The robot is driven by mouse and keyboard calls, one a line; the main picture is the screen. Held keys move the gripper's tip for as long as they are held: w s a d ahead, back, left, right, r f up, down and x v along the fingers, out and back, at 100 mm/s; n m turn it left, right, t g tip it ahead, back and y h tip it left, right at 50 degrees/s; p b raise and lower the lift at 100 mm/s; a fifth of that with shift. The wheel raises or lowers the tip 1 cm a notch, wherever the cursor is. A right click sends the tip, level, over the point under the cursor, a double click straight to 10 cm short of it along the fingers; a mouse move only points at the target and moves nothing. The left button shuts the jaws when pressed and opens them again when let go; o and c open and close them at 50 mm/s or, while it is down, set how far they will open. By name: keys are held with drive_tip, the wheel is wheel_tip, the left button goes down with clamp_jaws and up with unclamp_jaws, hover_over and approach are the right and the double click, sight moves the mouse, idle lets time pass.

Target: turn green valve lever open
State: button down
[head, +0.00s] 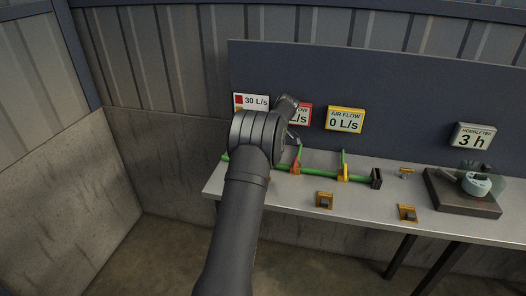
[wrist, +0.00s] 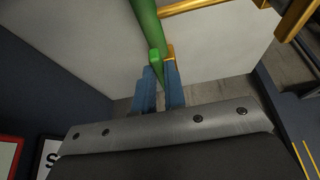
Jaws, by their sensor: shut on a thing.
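In the wrist view, the blue fingers of my gripper (wrist: 161,86) are closed around a thin green lever (wrist: 156,58). Its green end shows between the fingertips, beside a thicker green pipe (wrist: 146,16). In the head view, my arm's wrist hides most of my gripper and the left part of the pipe. The green pipe (head: 322,173) runs along the table there, with a red valve part (head: 296,165) and a yellow valve part (head: 343,173) on it. I cannot tell the lever's exact angle.
The grey table (head: 270,190) stands against a dark panel. Signs read 30 L/s (head: 256,101) and AIR FLOW 0 L/s (head: 345,120); a red-framed sign is partly hidden.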

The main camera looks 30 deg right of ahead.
idle(0.4)
drive_tip(key=c, duration=1.5)
unclamp_jaws()
drive_tip(key=shift+r, duration=0.1)
drive_tip(key=v, duration=1.7)
drive_tip(key=shift+d+r, duration=0.1)
drive_tip(key=shift+r, duration=0.05)
drive_tip(key=x, duration=1.7)
drive_tip(key=shift+f, duration=0.25)
